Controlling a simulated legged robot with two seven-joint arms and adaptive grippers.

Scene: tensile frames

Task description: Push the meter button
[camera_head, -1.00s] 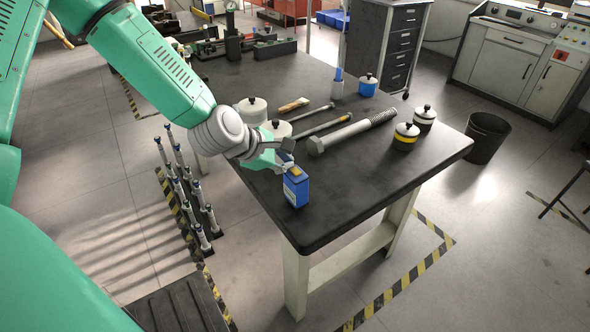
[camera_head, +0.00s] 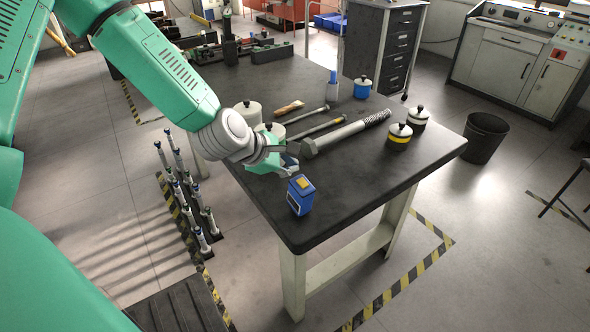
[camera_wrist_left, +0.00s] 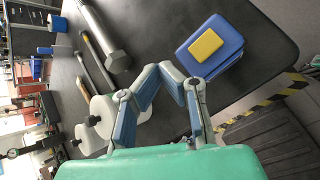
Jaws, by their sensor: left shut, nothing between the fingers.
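The meter (camera_head: 300,200) is a small blue box on the near left part of the dark table. Its yellow button (camera_head: 303,183) faces up and is uncovered. In the left wrist view the meter (camera_wrist_left: 226,62) and its yellow button (camera_wrist_left: 205,46) show at the upper right, just beyond my fingertips. My left gripper (camera_head: 289,164) is just behind the meter in the head view, with a small gap apparent between them. My right gripper is not in view.
A large bolt (camera_head: 345,132) and rod-like tools lie behind the meter on the table (camera_head: 345,195). White pots (camera_head: 248,112) stand by my left wrist. A yellow-banded pot (camera_head: 399,137) stands to the right. The table's near edge is close to the meter.

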